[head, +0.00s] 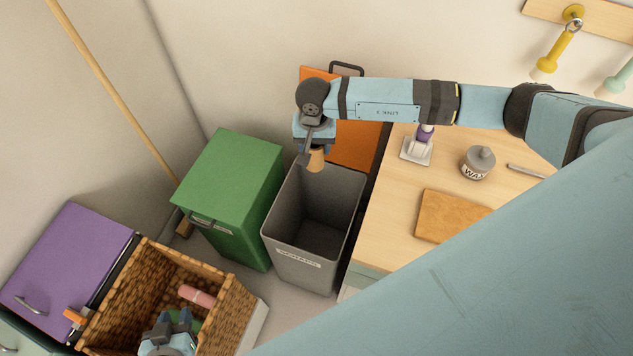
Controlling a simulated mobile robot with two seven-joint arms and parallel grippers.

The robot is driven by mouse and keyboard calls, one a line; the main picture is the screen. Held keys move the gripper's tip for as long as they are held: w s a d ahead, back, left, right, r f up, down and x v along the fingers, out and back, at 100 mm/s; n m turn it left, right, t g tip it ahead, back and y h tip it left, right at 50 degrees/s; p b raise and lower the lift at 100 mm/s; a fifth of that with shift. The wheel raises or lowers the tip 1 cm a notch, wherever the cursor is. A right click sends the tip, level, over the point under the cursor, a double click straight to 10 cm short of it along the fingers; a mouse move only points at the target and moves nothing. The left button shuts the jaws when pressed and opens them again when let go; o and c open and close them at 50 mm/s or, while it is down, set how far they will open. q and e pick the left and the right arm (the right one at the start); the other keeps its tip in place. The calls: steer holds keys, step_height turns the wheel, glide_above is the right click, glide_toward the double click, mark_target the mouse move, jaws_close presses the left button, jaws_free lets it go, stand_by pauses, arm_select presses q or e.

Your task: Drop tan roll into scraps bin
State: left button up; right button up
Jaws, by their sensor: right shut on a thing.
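The tan roll (316,160) is in my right gripper (311,148), which is shut on it. The gripper points down, above the back left part of the scraps bin's opening. The scraps bin (298,272) is a tall grey bin with a label on its front. Its orange lid (352,148) stands raised behind it, and the inside that shows looks empty. My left gripper (173,318) is at the bottom of the view, over the wicker basket, with its fingers apart and nothing seen between them.
A closed green bin (230,190) stands left of the scraps bin. The wicker basket (140,285) holds a pink roll (197,297), beside a purple lid (68,262). A wooden bench (385,215) at right bears a wax jar (478,163) and a tan board (448,215).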

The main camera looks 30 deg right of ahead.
step_height(320, 180, down, 23)
steer(key=w+d+m+b, duration=0.1)
steer(key=d+m+b, duration=0.1)
steer(key=b, duration=0.6)
steer(key=shift+w+m+b, duration=0.15)
steer(key=shift+m+b, duration=0.25)
steer(key=shift+m, duration=0.5)
steer(key=shift+d, duration=0.1)
steer(key=o, duration=1.1)
steer(key=shift+r, duration=0.1)
step_height(320, 180, up, 14)
steer(key=shift+f, duration=0.2)
